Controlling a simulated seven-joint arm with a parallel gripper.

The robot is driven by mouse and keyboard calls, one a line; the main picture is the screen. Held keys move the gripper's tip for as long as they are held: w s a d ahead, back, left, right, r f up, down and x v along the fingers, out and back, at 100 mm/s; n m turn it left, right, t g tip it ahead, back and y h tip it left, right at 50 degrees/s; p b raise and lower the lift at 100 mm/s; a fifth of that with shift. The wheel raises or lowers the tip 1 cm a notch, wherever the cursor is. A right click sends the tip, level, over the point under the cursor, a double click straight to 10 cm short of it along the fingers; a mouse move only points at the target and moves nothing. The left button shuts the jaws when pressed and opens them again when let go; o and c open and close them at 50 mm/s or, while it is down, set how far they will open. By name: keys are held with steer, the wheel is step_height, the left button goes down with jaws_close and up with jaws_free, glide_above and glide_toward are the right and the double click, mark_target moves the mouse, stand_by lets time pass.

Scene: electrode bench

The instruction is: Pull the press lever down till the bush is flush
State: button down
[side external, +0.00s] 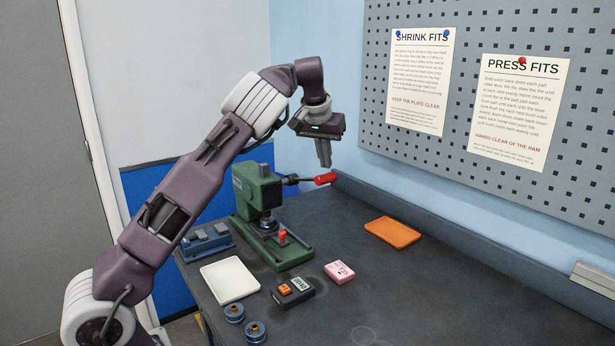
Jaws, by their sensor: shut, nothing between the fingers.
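A green press (258,192) stands on the dark bench at the left of the middle. Its lever (300,181) sticks out to the right from the upper part, about level, and ends in a red grip (325,179). My gripper (325,165) points down, shut and empty, with its fingertips just above the red grip; I cannot tell whether they touch it. The press's ram (268,223) is over its base. The bush and how far it is seated are too small to tell. A small red-topped piece (282,237) is at the base's right side.
Round blue-grey parts (256,331) lie at the front. A white tray (230,281), a blue block (207,243), a black device (292,292) and a pink pack (339,273) surround the press. An orange tray (393,232) is at the right. The right bench is mostly clear.

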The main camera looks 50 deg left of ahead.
mark_target(326, 176)
steer(key=shift+f, duration=1.1)
steer(key=shift+d+f+g+h, duration=0.2)
steer(key=shift+f+g, duration=0.15)
steer(key=shift+f, duration=0.4)
steer(key=shift+d+f+g+h, duration=0.1)
steer(key=shift+f+g+h, duration=0.2)
steer(key=shift+f, duration=0.4)
steer(key=shift+f+g, duration=0.65)
steer(key=shift+f, duration=0.95)
steer(key=shift+f+h, duration=0.1)
steer(key=shift+h, duration=0.2)
